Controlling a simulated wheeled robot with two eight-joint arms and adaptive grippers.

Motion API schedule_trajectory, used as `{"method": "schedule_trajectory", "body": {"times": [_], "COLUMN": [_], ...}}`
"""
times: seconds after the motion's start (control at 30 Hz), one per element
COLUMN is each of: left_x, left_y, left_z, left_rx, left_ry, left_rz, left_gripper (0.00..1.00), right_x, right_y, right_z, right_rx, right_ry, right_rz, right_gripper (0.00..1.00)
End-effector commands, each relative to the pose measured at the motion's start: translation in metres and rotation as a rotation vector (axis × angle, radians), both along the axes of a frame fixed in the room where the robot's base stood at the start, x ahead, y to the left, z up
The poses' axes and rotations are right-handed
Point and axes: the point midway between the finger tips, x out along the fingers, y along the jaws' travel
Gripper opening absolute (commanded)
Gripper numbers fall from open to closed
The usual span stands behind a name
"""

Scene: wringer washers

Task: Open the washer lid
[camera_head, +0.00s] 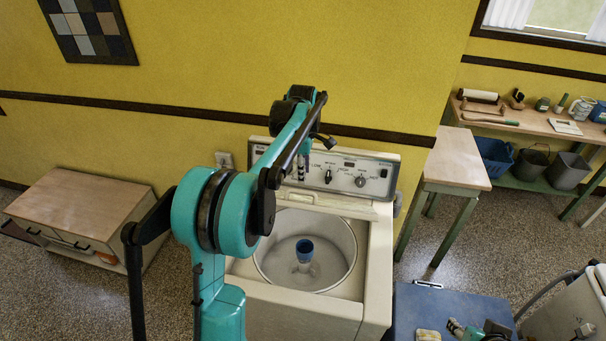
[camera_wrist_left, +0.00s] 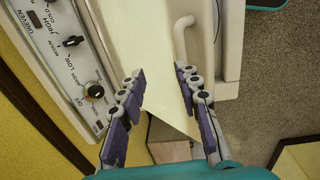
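The white washer (camera_head: 375,270) stands against the yellow wall. Its top is open in the head view, and the tub (camera_head: 335,235) shows with a blue-capped agitator (camera_head: 304,247). The lid does not show clearly there; my left arm hides part of the area before the console. In the left wrist view a flat cream panel (camera_wrist_left: 143,40), which looks like the lid, lies beyond and between the fingers. My left gripper (camera_wrist_left: 160,74) is open, its purple-padded fingers apart with nothing clearly between them. It also shows near the console (camera_head: 302,168).
The control console (camera_head: 340,172) with knobs rises at the washer's back. A low wooden-topped cabinet (camera_head: 80,205) stands left, a small table (camera_head: 458,160) right. A blue surface (camera_head: 440,300) with small items is at lower right. Floor shows between them.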

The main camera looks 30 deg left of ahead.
Motion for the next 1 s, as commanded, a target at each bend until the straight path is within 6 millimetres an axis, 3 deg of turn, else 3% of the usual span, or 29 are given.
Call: {"method": "schedule_trajectory", "body": {"times": [0.53,0.57,0.67,0.7,0.87,1.0], "left_x": [0.004,0.004,0.002,-0.002,-0.032,-0.077], "left_y": [0.001,0.001,-0.001,-0.004,-0.028,-0.058], "left_z": [0.007,0.007,0.006,0.004,-0.009,-0.032], "left_rx": [0.0,0.0,0.002,0.005,0.038,0.101], "left_ry": [0.0,0.0,-0.004,-0.01,-0.069,-0.147], "left_rz": [0.0,0.0,-0.016,-0.037,-0.246,-0.533], "left_gripper": [0.33,0.3,0.04,0.0,0.0,0.0], "right_x": [0.0,0.0,0.0,0.0,0.0,0.0], "right_y": [0.0,0.0,0.0,0.0,0.0,0.0], "right_z": [0.006,0.006,0.003,-0.002,-0.037,-0.079], "right_rx": [0.0,0.0,0.0,0.0,0.0,0.0], "right_ry": [0.0,0.0,0.0,0.0,0.0,0.0], "right_rz": [0.0,0.0,0.0,0.0,0.0,0.0], "right_gripper": [0.4,0.4,0.4,0.4,0.4,0.4]}}
